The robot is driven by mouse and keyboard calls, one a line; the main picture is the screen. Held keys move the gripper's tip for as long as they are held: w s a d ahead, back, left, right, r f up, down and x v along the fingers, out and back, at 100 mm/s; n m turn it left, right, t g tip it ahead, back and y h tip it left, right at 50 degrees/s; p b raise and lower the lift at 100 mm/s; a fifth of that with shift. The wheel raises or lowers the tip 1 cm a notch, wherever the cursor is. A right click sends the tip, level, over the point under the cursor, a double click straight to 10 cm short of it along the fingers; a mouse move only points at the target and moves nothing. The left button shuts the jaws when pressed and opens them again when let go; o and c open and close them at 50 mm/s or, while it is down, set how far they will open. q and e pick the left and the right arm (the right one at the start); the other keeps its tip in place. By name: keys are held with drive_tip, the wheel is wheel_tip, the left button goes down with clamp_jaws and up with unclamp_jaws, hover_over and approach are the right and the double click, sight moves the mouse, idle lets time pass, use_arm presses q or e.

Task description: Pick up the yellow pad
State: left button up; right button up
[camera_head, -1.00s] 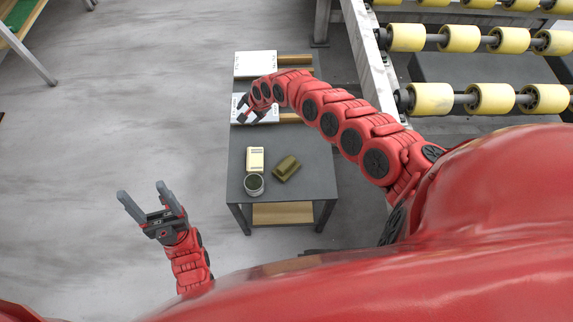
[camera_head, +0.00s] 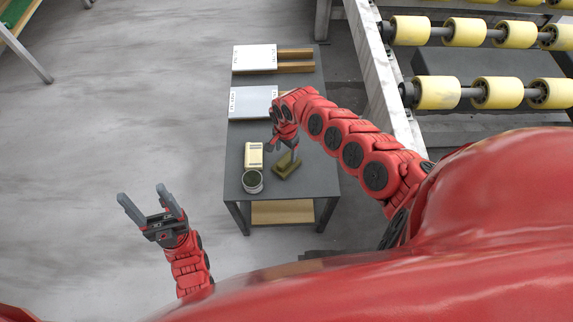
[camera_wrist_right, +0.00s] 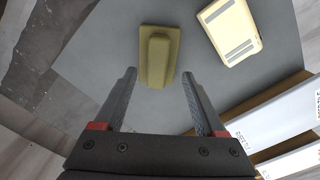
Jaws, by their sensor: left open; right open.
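The yellow pad (camera_head: 286,168) is an olive-yellow block with a raised ridge, lying on the grey table. It also shows in the right wrist view (camera_wrist_right: 158,62), just beyond and between the fingertips. My right gripper (camera_head: 284,151) is open over the pad, partly covering it in the head view. In the wrist view the open fingers (camera_wrist_right: 158,76) hold nothing, and the ridge points between them. My left gripper (camera_head: 141,193) is open and empty, off to the left of the table.
A cream box (camera_head: 254,153) and a round can (camera_head: 252,182) stand left of the pad on the grey table (camera_head: 315,180). White slabs (camera_head: 253,101) on wooden strips lie further back. A roller conveyor (camera_head: 465,92) is at the right.

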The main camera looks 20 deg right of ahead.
wheel_tip(320, 180, down, 6)
drive_tip(key=shift+s+d+r+b, duration=0.15)
drive_tip(key=shift+r+b, duration=0.1)
drive_tip(key=shift+b, duration=0.35)
clamp_jaws()
